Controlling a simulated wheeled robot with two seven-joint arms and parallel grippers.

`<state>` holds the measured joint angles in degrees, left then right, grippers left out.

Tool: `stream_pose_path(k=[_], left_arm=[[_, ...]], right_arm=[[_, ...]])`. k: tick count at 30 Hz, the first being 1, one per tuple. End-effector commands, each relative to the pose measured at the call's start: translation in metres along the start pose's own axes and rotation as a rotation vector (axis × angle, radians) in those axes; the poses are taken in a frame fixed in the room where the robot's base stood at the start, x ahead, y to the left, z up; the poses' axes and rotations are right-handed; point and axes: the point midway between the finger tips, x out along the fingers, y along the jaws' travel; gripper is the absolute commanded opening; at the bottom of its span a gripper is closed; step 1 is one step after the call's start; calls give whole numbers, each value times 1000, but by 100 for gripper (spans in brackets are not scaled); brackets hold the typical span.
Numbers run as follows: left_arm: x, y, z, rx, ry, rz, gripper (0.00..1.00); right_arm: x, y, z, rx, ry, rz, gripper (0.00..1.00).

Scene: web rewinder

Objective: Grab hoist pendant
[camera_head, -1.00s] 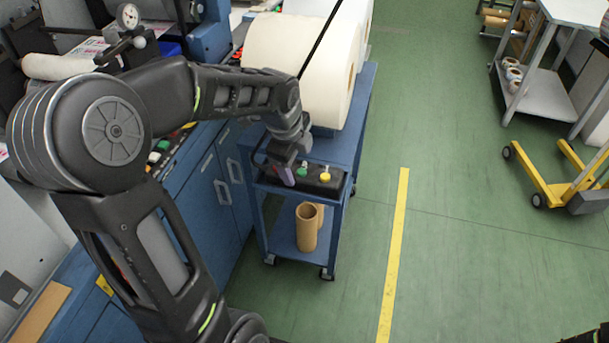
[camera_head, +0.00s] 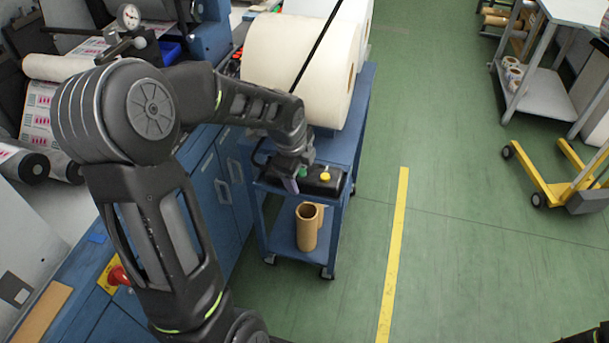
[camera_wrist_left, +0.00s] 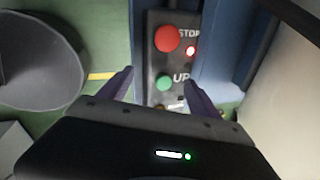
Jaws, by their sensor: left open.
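The hoist pendant (camera_head: 325,184) is a black box lying at the near end of the blue cart. Its yellow button shows in the head view, with a green one partly behind my gripper. In the left wrist view the pendant (camera_wrist_left: 178,64) shows a red STOP button, a small red light and a green UP button. My left gripper (camera_head: 291,182) is at the pendant's left part in the head view. In the wrist view its open fingers (camera_wrist_left: 158,90) appear on either side of the pendant's near part; I cannot tell whether they touch it.
A thin black pole slants before the rolls. Blue cabinets (camera_head: 210,190) stand to the left.

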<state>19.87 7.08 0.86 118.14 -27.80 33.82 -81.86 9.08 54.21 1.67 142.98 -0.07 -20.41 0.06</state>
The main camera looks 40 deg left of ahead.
Motion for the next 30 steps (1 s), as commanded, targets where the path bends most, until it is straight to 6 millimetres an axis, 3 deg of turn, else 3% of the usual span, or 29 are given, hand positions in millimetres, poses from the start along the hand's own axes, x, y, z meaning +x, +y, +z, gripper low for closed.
stream_pose_path(k=[6, 30], left_arm=[[0, 0, 0, 0, 0, 0, 71], [1, 1, 0, 0, 0, 2, 6]], right_arm=[[0, 0, 0, 0, 0, 0, 55], [0, 0, 0, 0, 0, 0, 55]])
